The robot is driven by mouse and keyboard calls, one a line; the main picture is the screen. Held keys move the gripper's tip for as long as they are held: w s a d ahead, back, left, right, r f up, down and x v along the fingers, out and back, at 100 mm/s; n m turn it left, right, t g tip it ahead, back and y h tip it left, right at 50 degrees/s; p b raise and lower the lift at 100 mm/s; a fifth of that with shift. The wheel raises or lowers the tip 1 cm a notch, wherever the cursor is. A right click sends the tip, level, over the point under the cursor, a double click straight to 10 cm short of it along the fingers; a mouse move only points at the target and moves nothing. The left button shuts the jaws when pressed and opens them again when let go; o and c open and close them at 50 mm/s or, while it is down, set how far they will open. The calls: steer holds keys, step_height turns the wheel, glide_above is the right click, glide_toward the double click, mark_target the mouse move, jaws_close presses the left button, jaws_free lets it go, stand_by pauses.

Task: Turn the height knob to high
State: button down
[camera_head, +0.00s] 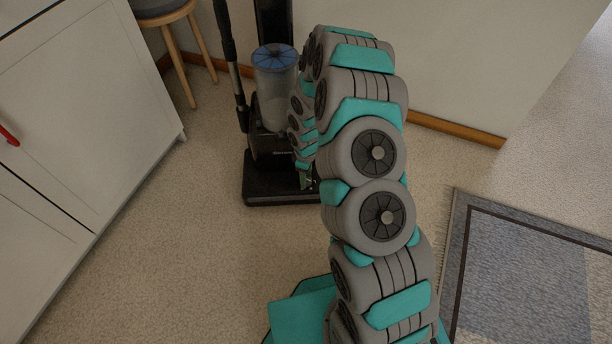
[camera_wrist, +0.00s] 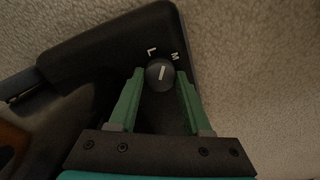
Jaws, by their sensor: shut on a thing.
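The height knob (camera_wrist: 160,82) is a round dark dial with a pale pointer line, on the black vacuum base (camera_wrist: 95,45) in the wrist view. The letters L and M are printed beyond it. The pointer is nearly upright in the picture, towards the gap between them; no H mark shows. My gripper (camera_wrist: 160,71) has one green finger on each side of the knob and is shut on it. In the head view, the upright vacuum (camera_head: 277,105) stands by the wall, its base (camera_head: 272,195) on the floor; my arm hides the knob there.
A white cabinet (camera_head: 85,105) with a red handle (camera_head: 8,136) is at the left. A stool (camera_head: 165,15) stands behind it. A grey-blue rug (camera_head: 530,275) lies at the right. Carpet between the cabinet and vacuum is clear.

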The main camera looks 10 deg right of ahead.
steer(key=m, duration=0.4)
steer(key=shift+m, duration=0.3)
steer(key=m, duration=0.4)
steer(key=shift+m+p, duration=0.3)
steer(key=m, duration=0.4)
steer(key=shift+m, duration=0.3)
steer(key=shift+m+p, duration=0.4)
steer(key=shift+m, duration=1.4)
steer(key=shift+c, duration=1.7)
jaws_free()
